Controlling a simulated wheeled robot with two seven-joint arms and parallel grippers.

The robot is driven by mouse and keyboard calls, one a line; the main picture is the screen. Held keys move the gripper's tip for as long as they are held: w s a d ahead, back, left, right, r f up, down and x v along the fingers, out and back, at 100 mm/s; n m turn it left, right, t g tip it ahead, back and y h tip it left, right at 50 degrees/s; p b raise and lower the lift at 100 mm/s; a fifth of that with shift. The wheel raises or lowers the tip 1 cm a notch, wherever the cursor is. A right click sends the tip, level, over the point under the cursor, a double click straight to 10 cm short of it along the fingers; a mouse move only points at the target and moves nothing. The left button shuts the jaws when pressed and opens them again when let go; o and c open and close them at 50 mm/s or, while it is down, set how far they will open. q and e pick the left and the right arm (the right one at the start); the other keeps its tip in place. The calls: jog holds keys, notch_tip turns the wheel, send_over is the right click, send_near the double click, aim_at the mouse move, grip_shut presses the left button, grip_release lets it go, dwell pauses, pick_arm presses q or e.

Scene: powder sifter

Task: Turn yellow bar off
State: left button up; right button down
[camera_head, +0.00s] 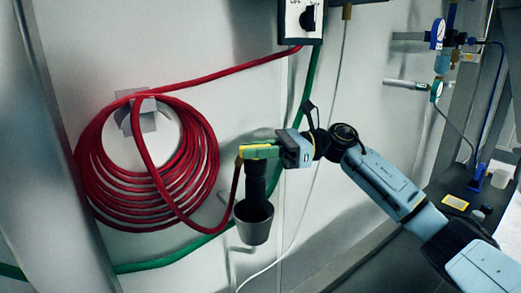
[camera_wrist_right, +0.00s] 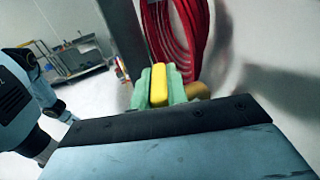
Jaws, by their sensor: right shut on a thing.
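The yellow bar (camera_wrist_right: 158,84) shows in the right wrist view between the two green fingers of my right gripper (camera_head: 259,152). The gripper is shut on it. In the head view the bar (camera_head: 239,160) is mostly hidden by the fingers, with a little yellow showing at their left end. The gripper sits at the top of a black upright fitting (camera_head: 255,180), which has a grey cup-shaped nozzle (camera_head: 254,222) below it. The bar lies roughly level across the fitting in the head view. My left gripper is not in view.
A coiled red hose (camera_head: 198,170) hangs on the wall at left, and its free end runs near the fitting. A green hose (camera_head: 165,262) passes behind. A control box with a black knob (camera_head: 308,18) is above. Gauges and pipes (camera_head: 437,35) stand at right.

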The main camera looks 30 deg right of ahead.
jog(key=c, duration=1.4)
grip_release()
jog(key=shift+f, duration=0.45)
jog(key=b+v, duration=0.1)
jog(key=v, duration=1.3)
jog(key=shift+w+d+f, duration=0.1)
jog(key=shift+d+f, duration=0.1)
jog(key=shift+d, duration=0.2)
